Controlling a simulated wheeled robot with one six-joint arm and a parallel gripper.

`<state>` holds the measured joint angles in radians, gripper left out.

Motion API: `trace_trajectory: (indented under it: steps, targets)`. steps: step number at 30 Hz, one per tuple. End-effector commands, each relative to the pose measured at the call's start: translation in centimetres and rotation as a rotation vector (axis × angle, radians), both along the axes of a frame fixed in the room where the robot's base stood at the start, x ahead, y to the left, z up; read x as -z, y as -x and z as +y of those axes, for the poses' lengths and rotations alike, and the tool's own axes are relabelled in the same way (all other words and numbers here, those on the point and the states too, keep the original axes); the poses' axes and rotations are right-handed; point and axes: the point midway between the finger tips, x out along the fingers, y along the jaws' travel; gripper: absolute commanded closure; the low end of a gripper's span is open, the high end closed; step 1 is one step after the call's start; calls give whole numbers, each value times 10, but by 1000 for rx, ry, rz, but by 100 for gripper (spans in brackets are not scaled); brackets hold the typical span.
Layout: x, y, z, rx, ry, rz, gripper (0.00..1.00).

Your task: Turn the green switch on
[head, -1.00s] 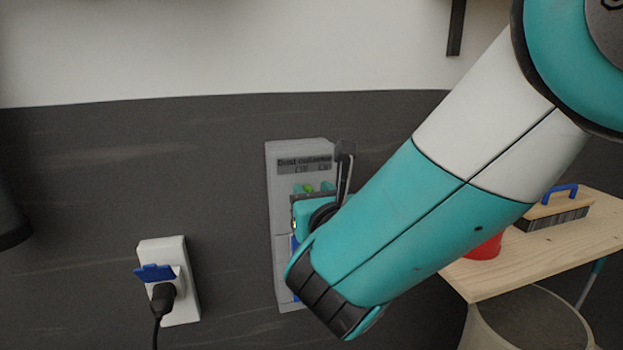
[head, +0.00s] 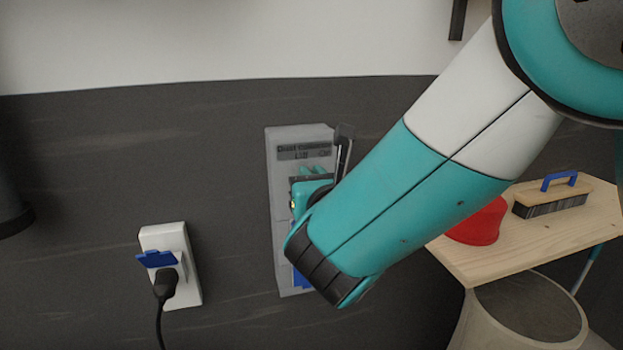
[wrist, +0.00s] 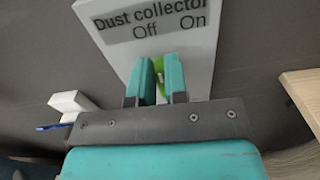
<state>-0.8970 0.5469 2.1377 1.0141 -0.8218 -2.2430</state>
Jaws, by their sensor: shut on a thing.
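The grey switch box (head: 285,140) is mounted on the dark wall; it also shows in the wrist view (wrist: 203,58), where its label reads "Dust collector", "Off" and "On". The green switch (wrist: 159,64) sits below the label, mostly covered by my fingers; it is hidden in the head view. My gripper (wrist: 158,72) has one teal finger on each side of the switch and is shut on it. In the head view my gripper (head: 312,176) is in front of the box, and my arm covers its lower right. The switch's exact setting cannot be told.
A white socket (head: 165,237) with a blue flap and black plug is on the wall at left. At right a wooden table (head: 530,238) bears a red object (head: 479,224) and a brush with a blue handle (head: 552,195). A pale bin stands below.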

Motion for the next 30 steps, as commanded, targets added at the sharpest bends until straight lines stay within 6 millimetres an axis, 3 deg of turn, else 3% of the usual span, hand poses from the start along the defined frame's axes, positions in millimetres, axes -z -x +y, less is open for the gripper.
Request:
trace_trajectory:
  steps: [8, 30]
  targets:
    - [2, -1, -3, 1, -154, 44, 100]
    - [12, -4, -15, 1, -825, 237, 100]
